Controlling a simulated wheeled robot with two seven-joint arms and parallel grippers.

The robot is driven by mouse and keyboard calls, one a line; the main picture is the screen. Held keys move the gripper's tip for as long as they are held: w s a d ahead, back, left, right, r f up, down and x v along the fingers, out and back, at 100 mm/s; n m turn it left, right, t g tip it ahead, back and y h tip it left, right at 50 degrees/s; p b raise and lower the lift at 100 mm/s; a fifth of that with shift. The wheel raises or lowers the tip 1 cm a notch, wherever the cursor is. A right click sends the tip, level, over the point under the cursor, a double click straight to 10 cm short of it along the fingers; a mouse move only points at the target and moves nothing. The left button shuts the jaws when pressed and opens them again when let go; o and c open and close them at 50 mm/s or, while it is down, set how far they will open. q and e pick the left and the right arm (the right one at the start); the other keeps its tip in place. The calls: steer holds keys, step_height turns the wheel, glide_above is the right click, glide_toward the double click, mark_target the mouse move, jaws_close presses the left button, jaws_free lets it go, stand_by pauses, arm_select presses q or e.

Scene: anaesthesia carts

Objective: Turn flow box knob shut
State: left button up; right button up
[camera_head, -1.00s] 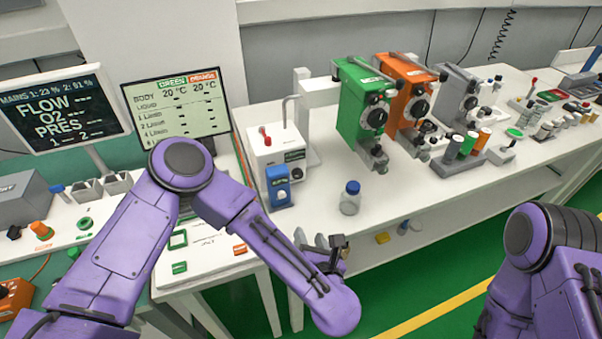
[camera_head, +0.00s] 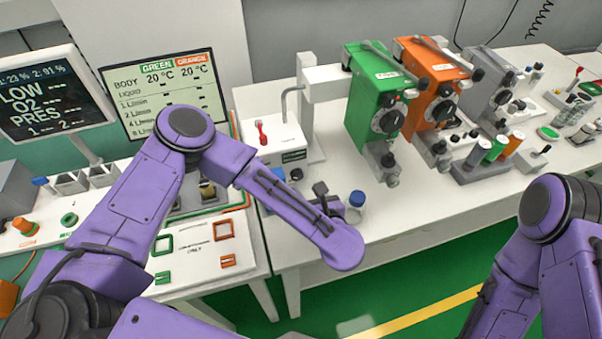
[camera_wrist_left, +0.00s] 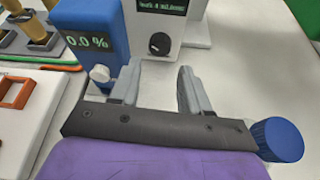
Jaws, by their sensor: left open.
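The white box with a red lever (camera_head: 264,138) stands at the left end of the white bench. In the left wrist view, its front shows a green-lettered display and a black round knob (camera_wrist_left: 159,43). My left gripper (camera_wrist_left: 158,78) is open and empty, with its fingers pointing toward this front. The knob lies beyond the fingertips, between them in the picture, and appears untouched. In the head view the gripper is mostly hidden behind my purple forearm. Only my right arm shows, not its gripper.
A blue box reading 0.0 % (camera_wrist_left: 93,38), with a pale knob, stands close to the left finger. A blue-capped bottle (camera_head: 356,200) is right of the gripper; its cap (camera_wrist_left: 278,139) shows in the wrist view. Green (camera_head: 375,95) and orange (camera_head: 428,85) units stand farther right.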

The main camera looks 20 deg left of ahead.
mark_target(298, 177)
arm_select(q)
steer(key=p+x, duration=0.1)
steer(key=x, duration=0.6)
steer(key=shift+c, duration=0.3)
steer(key=c, duration=0.7)
